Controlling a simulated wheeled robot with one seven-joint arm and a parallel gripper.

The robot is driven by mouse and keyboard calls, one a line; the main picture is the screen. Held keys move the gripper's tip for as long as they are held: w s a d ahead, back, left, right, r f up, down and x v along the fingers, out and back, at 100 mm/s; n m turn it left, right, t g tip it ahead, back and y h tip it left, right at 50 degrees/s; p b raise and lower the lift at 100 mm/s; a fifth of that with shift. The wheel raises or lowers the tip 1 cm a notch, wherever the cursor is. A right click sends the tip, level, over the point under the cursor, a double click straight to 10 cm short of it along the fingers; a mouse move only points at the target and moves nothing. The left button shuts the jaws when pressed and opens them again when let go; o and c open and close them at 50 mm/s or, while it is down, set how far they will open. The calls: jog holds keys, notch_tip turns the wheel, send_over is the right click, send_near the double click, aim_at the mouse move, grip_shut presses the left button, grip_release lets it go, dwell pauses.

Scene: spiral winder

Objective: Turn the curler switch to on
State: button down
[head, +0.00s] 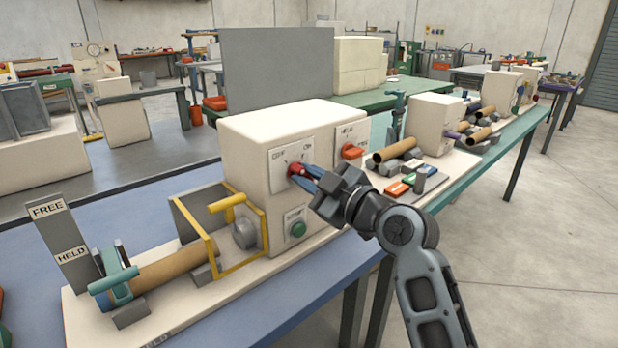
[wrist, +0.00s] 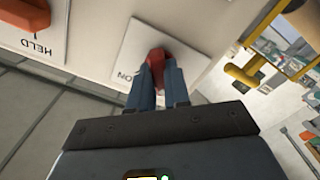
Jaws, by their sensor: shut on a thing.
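The curler switch is a red knob (head: 295,169) on a white plate (head: 281,158) on the front of the cream machine box (head: 247,150). My gripper (head: 305,175) is shut on this knob, with its blue fingers on either side of it. In the wrist view the red knob (wrist: 157,57) sits between my fingers (wrist: 158,82), and part of it is hidden by them. The plate (wrist: 137,47) shows the word ON beside the fingers. The knob's exact pointing direction is hard to tell.
An orange switch (head: 351,151) sits to the right, its plate marked HELD in the wrist view. A green button (head: 298,229) lies below. A yellow guard frame (head: 236,240) and a cardboard tube (head: 170,269) stand left. Coloured blocks (head: 398,188) lie right of the box.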

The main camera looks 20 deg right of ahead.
jog(key=m, duration=0.4)
jog(key=shift+m, duration=0.3)
jog(key=m+p, duration=0.1)
jog(key=m, duration=0.2)
jog(key=shift+m, duration=0.3)
jog(key=m+p, duration=0.1)
jog(key=m, duration=0.2)
jog(key=shift+m+p, duration=1)
jog(key=shift+m, duration=1.1)
jog(key=c, duration=1.1)
grip_release()
